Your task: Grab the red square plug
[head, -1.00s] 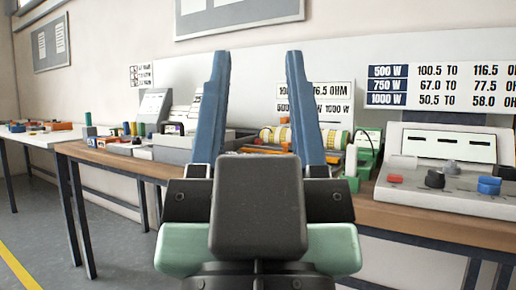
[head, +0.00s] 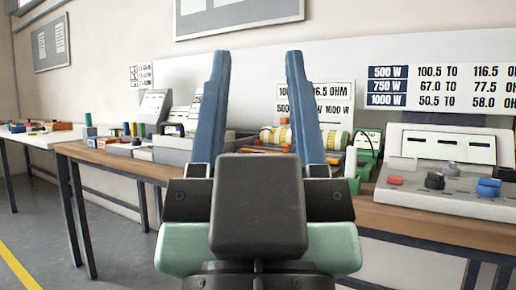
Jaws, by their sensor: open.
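A small red block (head: 395,180), which may be the red square plug, sits at the front left of the light grey test panel (head: 435,200) on the right part of the bench. It is too small to tell its exact shape. My gripper (head: 258,55) is in the middle of the view with its two blue fingers upright and wide apart. It is open and empty. It is to the left of the red block and apart from it. My gripper hides part of the bench behind it.
A black knob (head: 434,181) and a blue knob (head: 488,187) stand on the panel right of the red block. The wooden bench (head: 400,217) holds a yellow striped cylinder (head: 300,138) and several devices. A second table (head: 45,138) is at the left. Floor at left is clear.

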